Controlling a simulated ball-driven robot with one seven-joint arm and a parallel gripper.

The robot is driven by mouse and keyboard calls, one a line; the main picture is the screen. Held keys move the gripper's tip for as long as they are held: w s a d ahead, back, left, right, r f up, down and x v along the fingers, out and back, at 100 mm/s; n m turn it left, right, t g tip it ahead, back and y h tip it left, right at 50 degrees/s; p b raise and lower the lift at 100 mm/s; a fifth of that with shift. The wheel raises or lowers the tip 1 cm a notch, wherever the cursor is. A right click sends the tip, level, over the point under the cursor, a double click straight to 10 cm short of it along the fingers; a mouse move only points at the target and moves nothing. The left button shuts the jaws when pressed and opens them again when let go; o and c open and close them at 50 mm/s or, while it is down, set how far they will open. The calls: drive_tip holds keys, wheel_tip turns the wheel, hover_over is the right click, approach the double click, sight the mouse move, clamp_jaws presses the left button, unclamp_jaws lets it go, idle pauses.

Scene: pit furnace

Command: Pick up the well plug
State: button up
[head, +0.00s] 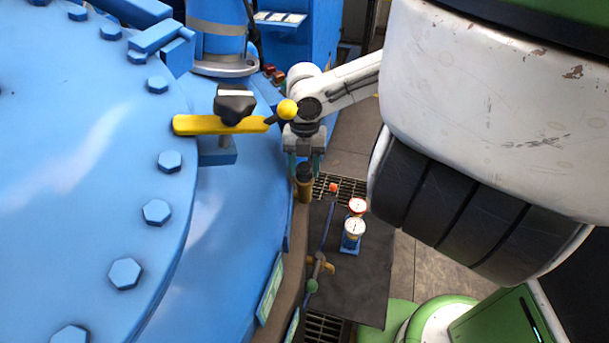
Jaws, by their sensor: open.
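My gripper (304,168) points down beside the blue furnace's rim, near the middle of the head view. Its two teal fingers are apart. Between and just below them is a dark round-topped piece (305,172) on an upright brass-coloured tube (305,190). This dark piece appears to be the well plug, but it is small and I cannot tell for certain. The fingers seem to be on either side of its top. I cannot tell whether they touch it.
The blue bolted furnace lid (80,150) fills the left. Red and white gauges (354,228) and a brass valve (319,265) stand over a dark mat (365,285) below. Floor gratings lie nearby.

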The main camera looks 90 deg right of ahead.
drive_tip(key=shift+c, duration=0.2)
drive_tip(key=c, duration=0.7)
drive_tip(key=shift+r, duration=0.1)
drive_tip(key=shift+c, duration=0.2)
